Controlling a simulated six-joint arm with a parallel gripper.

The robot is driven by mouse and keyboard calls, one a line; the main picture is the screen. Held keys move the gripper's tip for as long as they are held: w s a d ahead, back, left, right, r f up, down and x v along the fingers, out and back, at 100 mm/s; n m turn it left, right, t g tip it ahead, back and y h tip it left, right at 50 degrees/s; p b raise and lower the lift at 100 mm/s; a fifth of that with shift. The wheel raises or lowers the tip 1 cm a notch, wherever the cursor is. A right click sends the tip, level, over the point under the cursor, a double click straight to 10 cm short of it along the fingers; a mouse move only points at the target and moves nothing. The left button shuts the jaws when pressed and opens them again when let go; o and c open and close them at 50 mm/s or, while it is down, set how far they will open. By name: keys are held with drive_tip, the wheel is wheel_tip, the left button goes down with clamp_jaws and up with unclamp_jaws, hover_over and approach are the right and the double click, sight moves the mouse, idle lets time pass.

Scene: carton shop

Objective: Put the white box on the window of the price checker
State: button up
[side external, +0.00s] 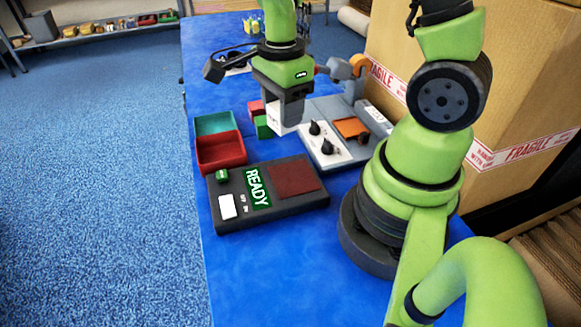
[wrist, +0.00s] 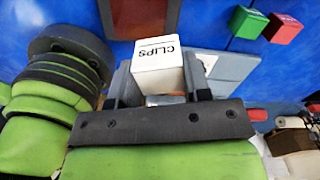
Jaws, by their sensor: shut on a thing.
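My gripper (side external: 287,97) is shut on the white box (side external: 281,117) and holds it above the blue table, behind the price checker. In the wrist view the white box (wrist: 158,66) shows a "CLIPS" label between the fingers of my gripper (wrist: 160,84). The price checker (side external: 300,206) is a dark slab at the table's near left, with a lit green "READY" display (side external: 257,188). Its window (side external: 293,180) is a dark red rectangle with nothing on it. A dark red rectangle (wrist: 145,18) at the top of the wrist view looks like this window.
A green box (side external: 264,128) and a red box (side external: 255,108) stand close by the held box. A red tray (side external: 220,155) and a teal tray (side external: 215,124) lie left. A white knobbed panel (side external: 325,150) is right, and a large carton (side external: 500,80) stands beyond.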

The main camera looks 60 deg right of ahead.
drive_tip(key=shift+n, duration=0.7)
drive_tip(key=s+f, duration=0.1)
drive_tip(key=s+a+f, duration=0.1)
drive_tip(key=f, duration=0.1)
drive_tip(key=s+f, duration=0.1)
drive_tip(key=shift+s+a+f, duration=0.1)
drive_tip(key=shift+a+f, duration=0.1)
drive_tip(key=shift+a, duration=0.2)
drive_tip(key=shift+f, duration=2.5)
drive_tip(key=o, duration=0.9)
drive_tip(key=shift+f, duration=0.1)
drive_tip(key=shift+o, duration=0.2)
